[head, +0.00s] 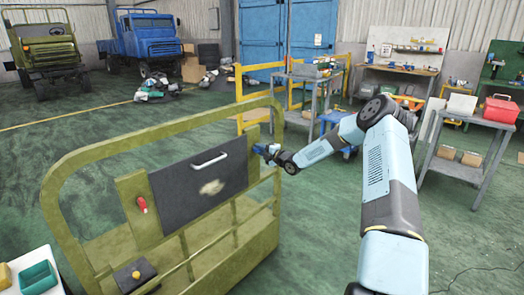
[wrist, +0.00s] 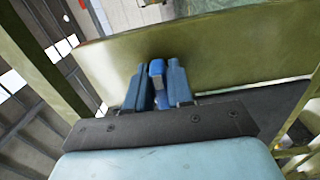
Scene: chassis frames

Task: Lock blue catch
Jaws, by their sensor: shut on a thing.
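My gripper (head: 266,150) is at the right edge of the dark panel (head: 190,203) on the olive-green frame (head: 62,217). In the wrist view, my gripper (wrist: 154,90) has its two blue fingers on either side of the blue catch (wrist: 157,70) and is shut on it. The catch stands against the olive frame plate. In the head view I cannot clearly tell the catch from the fingers. The dark panel has a white handle (head: 209,160) near its top. A red catch (head: 142,205) sits at the panel's left side.
A dark block (head: 135,274) sits low on the frame. A white table with a green bin (head: 38,279) is at the lower left. A grey cart with a red toolbox (head: 501,108) stands at the right. The green floor between is mostly clear.

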